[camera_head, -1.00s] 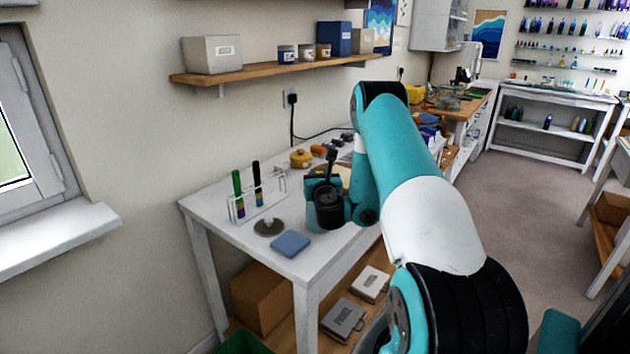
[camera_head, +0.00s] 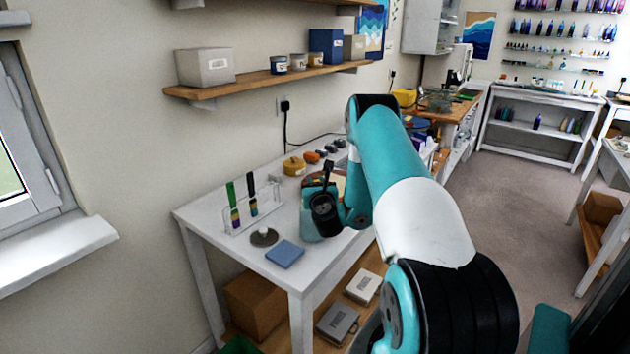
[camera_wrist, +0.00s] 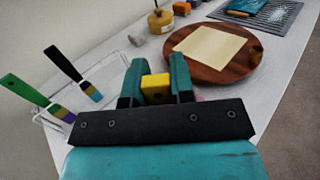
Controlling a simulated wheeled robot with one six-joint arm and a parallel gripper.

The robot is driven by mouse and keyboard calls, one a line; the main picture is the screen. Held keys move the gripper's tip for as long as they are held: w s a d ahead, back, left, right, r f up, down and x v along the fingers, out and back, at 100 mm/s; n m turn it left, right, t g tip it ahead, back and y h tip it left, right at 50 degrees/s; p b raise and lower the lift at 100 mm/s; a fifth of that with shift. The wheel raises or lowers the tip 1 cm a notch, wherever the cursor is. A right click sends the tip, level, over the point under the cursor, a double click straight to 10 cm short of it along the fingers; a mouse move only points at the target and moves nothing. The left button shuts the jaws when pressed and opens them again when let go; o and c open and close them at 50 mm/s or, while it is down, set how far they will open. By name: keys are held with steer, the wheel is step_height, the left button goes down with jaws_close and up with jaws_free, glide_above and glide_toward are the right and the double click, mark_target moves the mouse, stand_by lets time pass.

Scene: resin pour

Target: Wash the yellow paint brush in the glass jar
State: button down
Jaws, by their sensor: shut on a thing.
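My gripper (camera_wrist: 157,82) is shut on a yellow block-like piece (camera_wrist: 156,88), which looks like the handle end of the yellow paint brush. The brush's bristles are hidden below the gripper. In the head view my wrist is over the white table, to the right of a clear brush rack (camera_head: 250,218), and hides the fingertips. The rack holds a brush with a green handle (camera_wrist: 22,92) and one with a black handle (camera_wrist: 65,66), both with striped lower parts. I cannot make out the glass jar in either view.
A round wooden board (camera_wrist: 188,68) with a cream sheet (camera_wrist: 210,45) lies beyond the gripper. A yellow pot (camera_head: 293,166) stands near the wall. A blue pad (camera_head: 285,254) and a grey disc (camera_head: 264,238) lie near the table's front. A wall shelf (camera_head: 262,80) hangs above.

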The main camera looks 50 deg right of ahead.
steer(key=shift+w, duration=0.1)
steer(key=shift+w+a+f+p, duration=0.25)
steer(key=shift+w+a+p, duration=0.3)
steer(key=shift+a+p, duration=0.4)
steer(key=shift+d+f+b, duration=0.1)
steer(key=shift+b, duration=0.2)
